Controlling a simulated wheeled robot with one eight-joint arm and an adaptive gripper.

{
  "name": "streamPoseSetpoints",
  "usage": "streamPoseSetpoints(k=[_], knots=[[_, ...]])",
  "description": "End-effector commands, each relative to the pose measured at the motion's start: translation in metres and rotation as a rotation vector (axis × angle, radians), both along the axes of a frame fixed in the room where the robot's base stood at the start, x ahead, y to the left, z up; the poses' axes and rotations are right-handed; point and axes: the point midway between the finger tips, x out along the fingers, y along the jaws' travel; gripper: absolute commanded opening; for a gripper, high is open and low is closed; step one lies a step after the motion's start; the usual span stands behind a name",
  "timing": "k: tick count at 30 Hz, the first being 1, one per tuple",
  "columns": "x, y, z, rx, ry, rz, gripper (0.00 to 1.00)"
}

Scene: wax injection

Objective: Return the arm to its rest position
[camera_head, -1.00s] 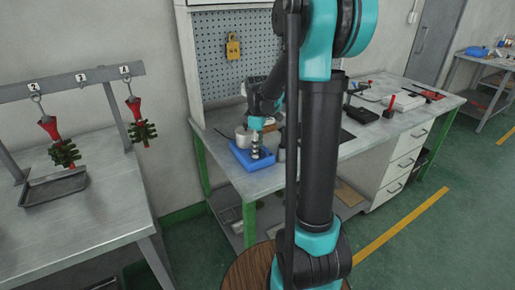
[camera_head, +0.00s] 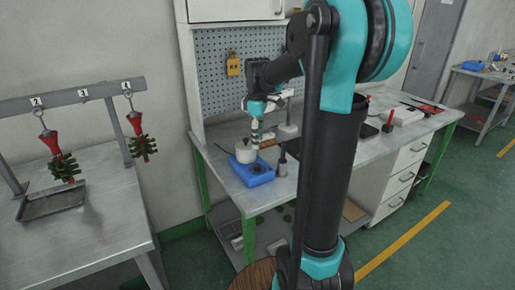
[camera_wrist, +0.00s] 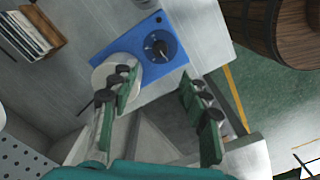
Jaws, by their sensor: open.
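My arm (camera_head: 335,180) stands upright in the head view, and its forearm reaches back over the workbench (camera_head: 400,145). My gripper (camera_head: 254,140) points down above the blue base (camera_head: 262,181) and is apart from it. In the wrist view my gripper (camera_wrist: 160,82) shows two green fingers spread apart with nothing between them. A pale round pot (camera_head: 246,152) stands at the base's back left and is partly behind a finger in the wrist view.
Two red-topped green trees (camera_head: 64,168) (camera_head: 142,149) hang from a rail over the left table (camera_head: 115,200), which holds a grey tray (camera_head: 50,203). A pegboard (camera_head: 215,85) stands behind the workbench. A wooden barrel (camera_wrist: 285,35) is at the wrist view's upper right.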

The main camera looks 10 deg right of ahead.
Motion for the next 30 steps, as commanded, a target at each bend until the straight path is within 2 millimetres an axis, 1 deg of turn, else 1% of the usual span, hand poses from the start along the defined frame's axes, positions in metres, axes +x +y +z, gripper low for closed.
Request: streamPoseSetpoints(k=[3, 7, 14, 17, 20, 23, 24, 26, 27, 30], knots=[[0.0, 0.0, 0.007, 0.0, 0.0, 0.0, 0.47], [-0.001, 0.0, 0.009, 0.0, 0.0, 0.0, 0.47], [-0.001, 0.0, 0.008, 0.0, -0.001, -0.003, 0.47], [-0.009, -0.001, 0.001, 0.001, -0.015, -0.044, 0.47], [-0.031, -0.002, -0.017, 0.006, -0.053, -0.161, 0.47], [-0.066, -0.005, -0.047, 0.024, -0.115, -0.347, 0.47], [-0.082, -0.006, -0.06, 0.035, -0.142, -0.431, 0.47], [-0.107, -0.007, -0.08, 0.056, -0.18, -0.556, 0.47], [-0.123, -0.008, -0.093, 0.073, -0.206, -0.638, 0.47], [-0.159, -0.01, -0.121, 0.117, -0.258, -0.82, 0.47]])
